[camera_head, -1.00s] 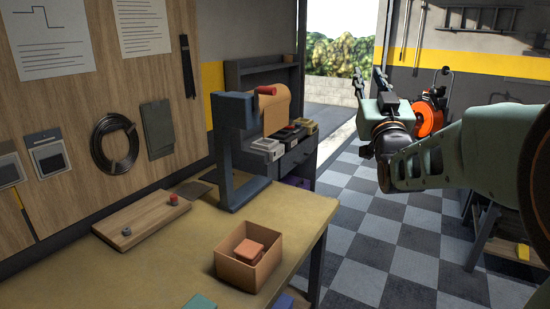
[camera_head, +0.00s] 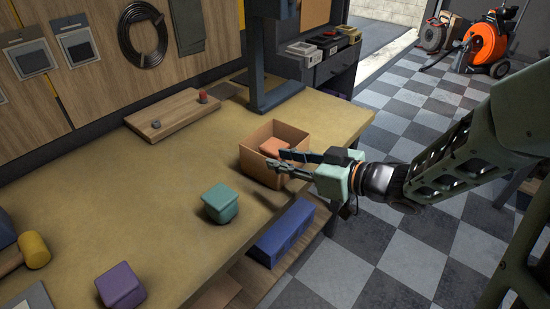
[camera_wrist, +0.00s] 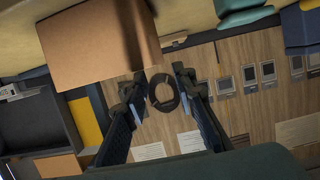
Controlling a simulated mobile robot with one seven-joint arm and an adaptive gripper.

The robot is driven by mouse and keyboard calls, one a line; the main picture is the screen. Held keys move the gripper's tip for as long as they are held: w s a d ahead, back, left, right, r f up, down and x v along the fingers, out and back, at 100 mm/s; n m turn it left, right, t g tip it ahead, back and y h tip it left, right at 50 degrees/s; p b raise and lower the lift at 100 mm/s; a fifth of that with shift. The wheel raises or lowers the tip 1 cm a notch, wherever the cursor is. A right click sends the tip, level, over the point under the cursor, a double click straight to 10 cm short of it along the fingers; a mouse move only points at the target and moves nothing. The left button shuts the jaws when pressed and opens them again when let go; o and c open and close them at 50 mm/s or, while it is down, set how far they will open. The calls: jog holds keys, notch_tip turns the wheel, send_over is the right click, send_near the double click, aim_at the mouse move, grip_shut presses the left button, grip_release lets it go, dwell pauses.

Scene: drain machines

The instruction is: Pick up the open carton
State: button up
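The open carton (camera_head: 257,170) is a brown box without a lid, standing upright near the right edge of the workbench, with an orange block (camera_head: 274,146) inside. My gripper (camera_head: 287,161) is at the carton's right side; its fingers overlap the carton in the head view. In the wrist view, the fingers of my gripper (camera_wrist: 158,80) are spread apart with nothing between them. The carton's wall (camera_wrist: 95,45) fills the upper left there, beyond and beside the left finger. Whether a finger touches the carton cannot be told.
On the workbench (camera_head: 165,205) are a teal block (camera_head: 220,203), a purple block (camera_head: 121,288), a mallet (camera_head: 33,250) and a wooden board (camera_head: 172,116). A dark press stand (camera_head: 257,65) rises behind the carton. A blue bin (camera_head: 284,234) sits below the bench's front edge.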

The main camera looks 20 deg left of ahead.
aim_at(256, 153)
jog(key=b+x, duration=0.2)
jog(key=x, duration=0.7)
grip_shut()
jog(key=shift+r, duration=0.1)
